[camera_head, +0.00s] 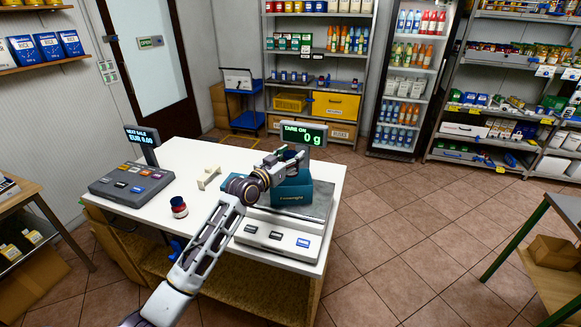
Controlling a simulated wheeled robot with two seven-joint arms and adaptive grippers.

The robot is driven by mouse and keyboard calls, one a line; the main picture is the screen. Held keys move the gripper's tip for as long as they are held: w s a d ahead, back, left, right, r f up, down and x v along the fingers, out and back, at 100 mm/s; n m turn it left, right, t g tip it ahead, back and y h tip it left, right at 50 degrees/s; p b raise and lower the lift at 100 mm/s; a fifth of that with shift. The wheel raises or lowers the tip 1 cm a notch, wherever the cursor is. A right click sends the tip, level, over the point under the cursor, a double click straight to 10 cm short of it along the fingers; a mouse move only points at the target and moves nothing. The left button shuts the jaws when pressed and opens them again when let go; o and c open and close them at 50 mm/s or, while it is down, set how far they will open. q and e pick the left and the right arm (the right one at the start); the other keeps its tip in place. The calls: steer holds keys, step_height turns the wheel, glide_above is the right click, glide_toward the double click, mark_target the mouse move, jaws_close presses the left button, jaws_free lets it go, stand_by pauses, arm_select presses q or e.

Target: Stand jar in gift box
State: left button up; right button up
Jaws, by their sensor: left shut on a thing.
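The teal gift box (293,192) sits on the scale on the white counter. My left arm reaches in from the bottom, and my left gripper (287,161) is just above the box's back part. It is shut on a small dark jar (292,155), mostly hidden by the gripper. I cannot tell whether the jar's base is inside the box, as the arm and box wall cover it. Another small jar (179,207), red and white with a dark lid, stands on the counter to the left. My right gripper is not in view.
The scale (272,238) has a display (303,134) reading 0 g behind the box. A cash register (131,185) stands at the counter's left, with a small cream stand (208,177) between. The counter (193,237) is bare around the loose jar. Stocked shelves line the back.

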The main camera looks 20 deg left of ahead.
arm_select(q)
steer(key=shift+f, duration=1.8)
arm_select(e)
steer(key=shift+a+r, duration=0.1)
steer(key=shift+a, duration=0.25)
arm_select(q)
steer(key=shift+f+b, duration=0.3)
steer(key=shift+f, duration=0.3)
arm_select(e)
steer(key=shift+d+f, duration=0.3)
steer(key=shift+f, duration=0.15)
arm_select(q)
steer(key=o, duration=1.3)
steer(key=shift+c, duration=0.2)
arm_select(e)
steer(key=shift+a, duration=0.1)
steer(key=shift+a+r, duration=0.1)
